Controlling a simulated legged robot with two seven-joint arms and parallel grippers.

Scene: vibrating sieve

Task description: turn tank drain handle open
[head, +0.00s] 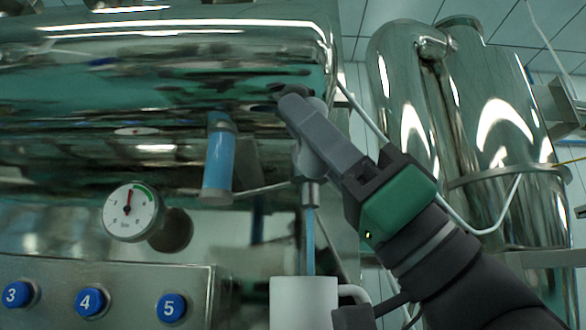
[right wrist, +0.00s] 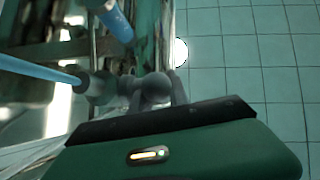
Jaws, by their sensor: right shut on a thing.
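The steel tank (head: 150,60) fills the upper left of the head view. Its drain valve shows as a grey spout (head: 310,192) pointing down below the tank's right end. My right gripper (head: 300,118) reaches up from the lower right and is shut on the drain handle at the valve. Its fingers hide most of the handle. In the right wrist view, a round grey knob (right wrist: 155,88) sits between the fingers, beside the spout (right wrist: 97,86). A thin blue stream (head: 310,240) runs from the spout down to a white mug (head: 303,300). My left gripper is not in view.
A blue cylinder (head: 218,165) hangs left of the valve. A pressure gauge (head: 131,211) and a panel with blue buttons (head: 90,301) stand at lower left. Tall steel vessels (head: 490,120) stand behind my right arm. A bent pipe (head: 480,228) runs in front of them.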

